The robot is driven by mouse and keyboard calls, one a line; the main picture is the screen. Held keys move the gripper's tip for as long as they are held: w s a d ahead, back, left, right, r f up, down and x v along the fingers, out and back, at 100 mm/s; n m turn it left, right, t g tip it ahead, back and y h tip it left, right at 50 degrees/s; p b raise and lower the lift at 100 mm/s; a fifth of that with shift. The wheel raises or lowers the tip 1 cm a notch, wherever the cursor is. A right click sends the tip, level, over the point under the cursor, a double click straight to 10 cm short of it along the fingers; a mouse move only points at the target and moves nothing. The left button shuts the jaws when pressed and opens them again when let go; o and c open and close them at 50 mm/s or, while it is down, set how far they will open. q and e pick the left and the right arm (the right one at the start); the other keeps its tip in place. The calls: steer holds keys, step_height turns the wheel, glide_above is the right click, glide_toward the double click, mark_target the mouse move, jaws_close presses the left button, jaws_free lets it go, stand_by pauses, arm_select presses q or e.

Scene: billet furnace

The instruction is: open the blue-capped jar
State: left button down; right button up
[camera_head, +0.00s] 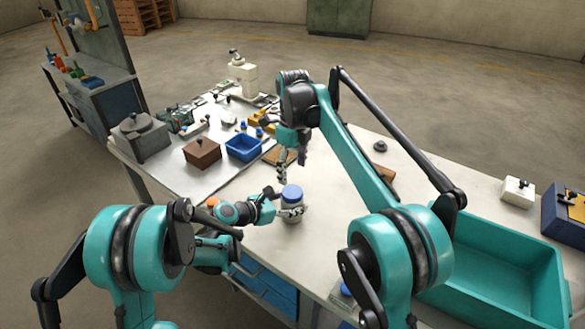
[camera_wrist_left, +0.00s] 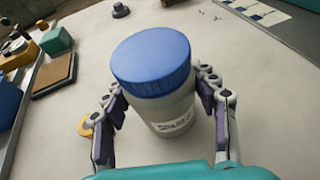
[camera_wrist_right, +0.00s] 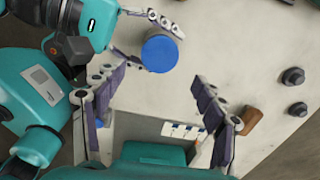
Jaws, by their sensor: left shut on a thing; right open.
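The jar (camera_head: 292,208) is white with a blue cap (camera_head: 292,191) and stands upright on the pale worktop. In the left wrist view the blue cap (camera_wrist_left: 152,60) is on the white jar body (camera_wrist_left: 168,112), which bears a label. My left gripper (camera_head: 286,207) is shut on the jar body, its fingers on either side below the cap. My right gripper (camera_head: 286,168) is open and empty, above and behind the jar in the head view. In the right wrist view the cap (camera_wrist_right: 160,53) lies beyond the open fingers (camera_wrist_right: 160,105).
A blue bin (camera_head: 243,147) and a brown box (camera_head: 202,152) stand left on the worktop. A large teal tray (camera_head: 500,262) is at the right. Dark knobs (camera_wrist_right: 293,76) and a brown block (camera_wrist_right: 248,120) show in the right wrist view. The worktop right of the jar is mostly clear.

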mark_target(292, 191)
steer(key=shift+f, duration=4)
